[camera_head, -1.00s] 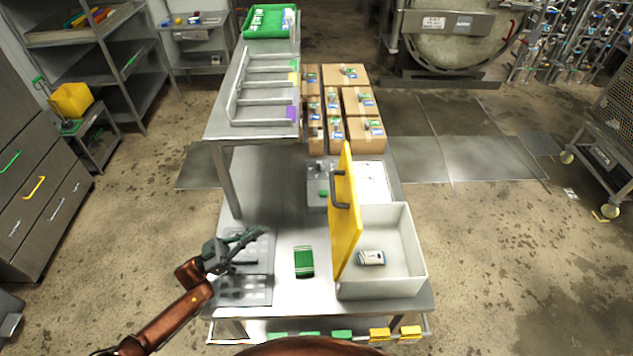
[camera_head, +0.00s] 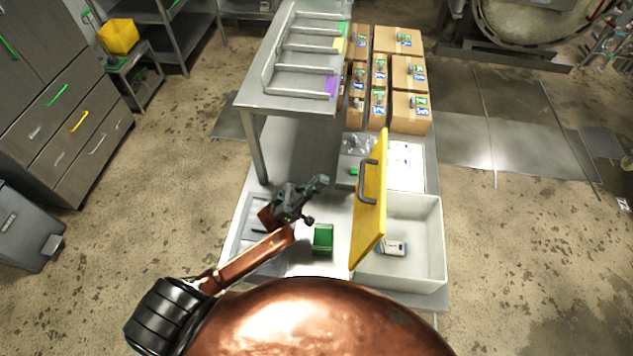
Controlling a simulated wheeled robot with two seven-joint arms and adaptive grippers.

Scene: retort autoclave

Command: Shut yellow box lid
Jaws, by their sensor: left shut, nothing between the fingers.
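The yellow lid (camera_head: 371,200) stands upright on the left side of the white box (camera_head: 430,235), its dark handle (camera_head: 366,182) facing left. The box is open, and a small white-labelled item (camera_head: 393,247) lies inside, partly hidden by the lid. My left gripper (camera_head: 322,182) is shut and empty, above the table to the left of the lid and apart from it. My right gripper is not in view.
A green block (camera_head: 323,238) lies on the table between my left arm and the box. A raised shelf (camera_head: 285,102) stands behind my left gripper. Cardboard boxes (camera_head: 408,75) stand at the back, beyond a grey container (camera_head: 350,170) and white papers (camera_head: 406,165).

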